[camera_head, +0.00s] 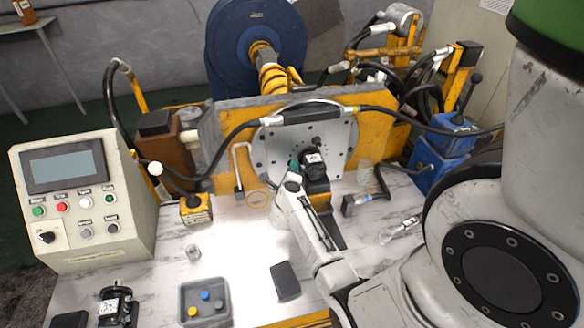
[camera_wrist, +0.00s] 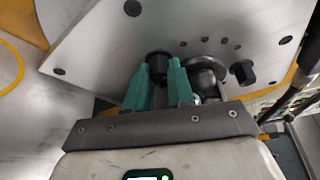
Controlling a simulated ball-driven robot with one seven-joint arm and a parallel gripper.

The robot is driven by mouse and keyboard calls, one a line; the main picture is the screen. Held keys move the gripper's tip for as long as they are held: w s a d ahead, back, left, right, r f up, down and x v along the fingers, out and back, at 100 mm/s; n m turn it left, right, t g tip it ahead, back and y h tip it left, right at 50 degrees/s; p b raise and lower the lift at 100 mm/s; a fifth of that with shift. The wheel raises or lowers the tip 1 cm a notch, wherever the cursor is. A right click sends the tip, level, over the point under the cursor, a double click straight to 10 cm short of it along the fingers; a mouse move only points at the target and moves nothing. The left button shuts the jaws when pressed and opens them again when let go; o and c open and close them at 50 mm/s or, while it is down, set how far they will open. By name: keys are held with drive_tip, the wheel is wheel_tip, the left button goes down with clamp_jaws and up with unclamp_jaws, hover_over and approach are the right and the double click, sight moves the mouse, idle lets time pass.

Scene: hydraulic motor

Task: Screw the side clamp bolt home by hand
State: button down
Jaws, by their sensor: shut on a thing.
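My gripper (camera_head: 295,167) is at the left side of the black hydraulic motor (camera_head: 315,165), in front of the grey mounting plate (camera_head: 335,130). In the wrist view the green fingers of my gripper (camera_wrist: 158,82) are shut on a dark bolt with a round black head (camera_wrist: 158,58). This appears to be the side clamp bolt. Its shank is largely hidden between the fingers, so I cannot tell how deep it sits. The rounded motor body (camera_wrist: 207,72) is just right of the fingers. The plate (camera_wrist: 100,45) with its holes lies behind.
A second black bolt head (camera_wrist: 243,72) is right of the motor. On the table are a grey tray (camera_head: 182,312) with coloured pieces, a dark block (camera_head: 285,281) and another motor (camera_head: 116,306). A control panel (camera_head: 75,225) stands left. Hoses cross above the plate.

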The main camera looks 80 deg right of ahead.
drive_tip(key=c, duration=1)
unclamp_jaws()
drive_tip(key=shift+o, duration=0.2)
drive_tip(key=v, duration=1.1)
drive_tip(key=shift+f, duration=0.1)
